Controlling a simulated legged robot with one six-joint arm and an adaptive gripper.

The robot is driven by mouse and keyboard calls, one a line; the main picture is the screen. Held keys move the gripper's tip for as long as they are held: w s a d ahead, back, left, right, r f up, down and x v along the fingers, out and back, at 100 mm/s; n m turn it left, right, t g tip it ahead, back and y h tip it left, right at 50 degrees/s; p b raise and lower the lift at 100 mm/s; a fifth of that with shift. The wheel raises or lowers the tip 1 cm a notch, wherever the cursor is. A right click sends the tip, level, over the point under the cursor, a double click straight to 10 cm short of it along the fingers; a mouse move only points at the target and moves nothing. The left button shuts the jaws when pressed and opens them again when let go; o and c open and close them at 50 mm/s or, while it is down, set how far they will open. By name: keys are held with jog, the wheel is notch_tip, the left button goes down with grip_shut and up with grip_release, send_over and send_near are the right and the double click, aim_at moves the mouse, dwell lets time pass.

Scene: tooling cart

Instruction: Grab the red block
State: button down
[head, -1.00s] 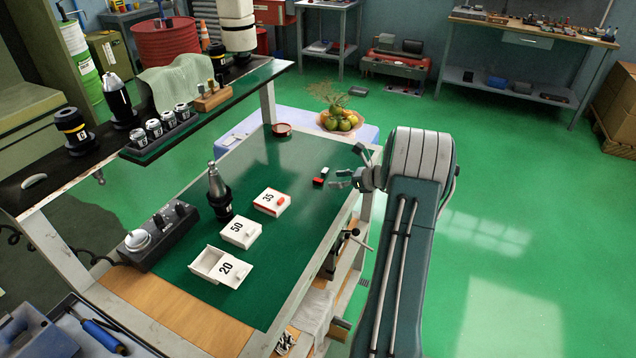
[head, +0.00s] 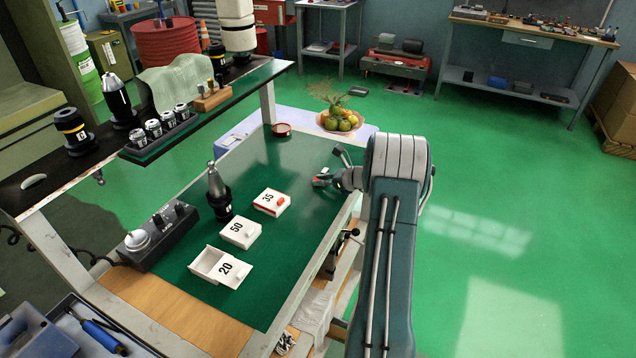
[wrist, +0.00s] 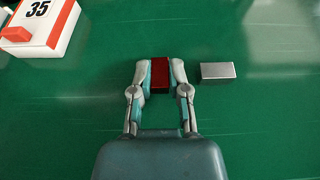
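The red block (wrist: 160,74) lies on the green tabletop, upright in the wrist view between the two fingertips of my gripper (wrist: 161,72). The fingers are spread, one on each side of the block, with little or no gap beside it; firm contact cannot be made out. In the head view my gripper (head: 331,170) is low over the right part of the table. Only a bit of the red block (head: 317,183) shows there, the rest hidden by a finger.
A silver-grey block (wrist: 218,71) lies just right of the right finger. A white box marked 35 (wrist: 46,24) with a red tab is at upper left. Boxes marked 50 (head: 240,232) and 20 (head: 221,266) stand nearer. A fruit bowl (head: 341,122) is behind.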

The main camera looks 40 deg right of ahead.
jog(key=shift+r, duration=0.45)
notch_tip(320, 180, up, 2)
jog(key=shift+r, duration=0.25)
jog(key=s+a+r, duration=0.8)
jog(key=s+r, duration=0.1)
jog(key=s, duration=0.2)
jog(key=shift+s+a+r, duration=0.15)
jog(key=shift+s+r, duration=0.05)
jog(key=shift+r, duration=0.1)
